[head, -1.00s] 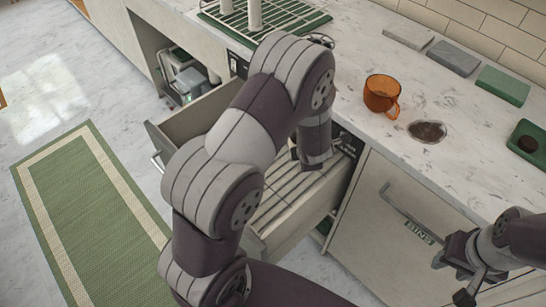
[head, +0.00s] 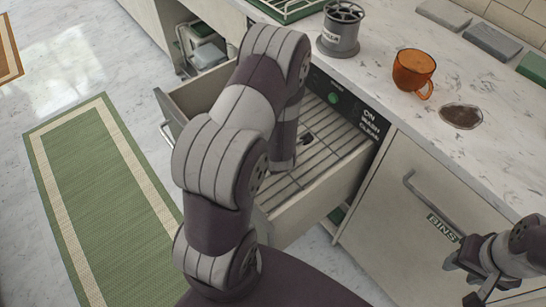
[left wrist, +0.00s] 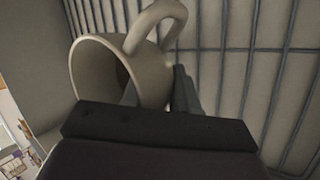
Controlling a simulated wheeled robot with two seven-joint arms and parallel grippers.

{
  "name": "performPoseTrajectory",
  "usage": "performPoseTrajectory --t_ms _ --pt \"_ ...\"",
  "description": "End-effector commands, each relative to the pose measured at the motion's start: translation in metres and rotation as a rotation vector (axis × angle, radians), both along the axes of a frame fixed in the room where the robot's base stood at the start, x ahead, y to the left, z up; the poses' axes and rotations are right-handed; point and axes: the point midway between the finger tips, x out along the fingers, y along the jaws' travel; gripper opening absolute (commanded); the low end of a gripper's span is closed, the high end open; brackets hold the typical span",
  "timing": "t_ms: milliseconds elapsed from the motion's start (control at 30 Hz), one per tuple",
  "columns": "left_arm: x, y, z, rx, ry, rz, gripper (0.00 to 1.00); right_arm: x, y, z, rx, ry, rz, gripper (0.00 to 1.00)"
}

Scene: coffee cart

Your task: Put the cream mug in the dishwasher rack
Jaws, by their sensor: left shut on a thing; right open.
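The cream mug (left wrist: 150,82) is in the left wrist view, lying tilted with its mouth to the left and its handle up. My left gripper (left wrist: 160,95) is shut on it. In the head view my left arm hides the mug and most of that gripper. The dishwasher rack (head: 322,150) is a wire grid in the pulled-out drawer. Its bars (left wrist: 240,50) are close behind the mug in the left wrist view; I cannot tell whether the mug touches them. My right gripper (head: 463,275) is open and empty in front of the bins door.
A green drying tray (head: 285,8) is behind. The drawer's front wall (head: 310,205) is a raised edge.

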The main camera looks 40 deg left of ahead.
Motion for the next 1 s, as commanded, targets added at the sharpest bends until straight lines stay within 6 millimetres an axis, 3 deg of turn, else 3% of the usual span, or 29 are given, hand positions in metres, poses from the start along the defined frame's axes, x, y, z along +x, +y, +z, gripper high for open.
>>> performPoseTrajectory --t_ms 100,800,833,900,1000 --pt "0.001 0.000 -0.012 0.001 -0.003 0.001 0.00 0.000 0.000 -0.004 0.000 0.000 0.000 0.43" --pt "0.002 0.000 -0.023 0.001 -0.004 0.001 0.00 0.000 0.000 -0.014 0.000 0.000 0.000 0.43" --pt "0.001 0.000 -0.023 0.001 -0.002 0.000 0.31 0.000 0.000 -0.014 0.000 0.000 0.000 0.43" --pt "0.001 0.000 -0.023 0.001 -0.002 0.000 0.54 0.000 0.000 -0.014 0.000 0.000 0.000 0.43" --pt "0.001 0.000 -0.023 0.000 -0.002 0.000 0.54 0.000 0.000 -0.014 0.000 0.000 0.000 0.43"
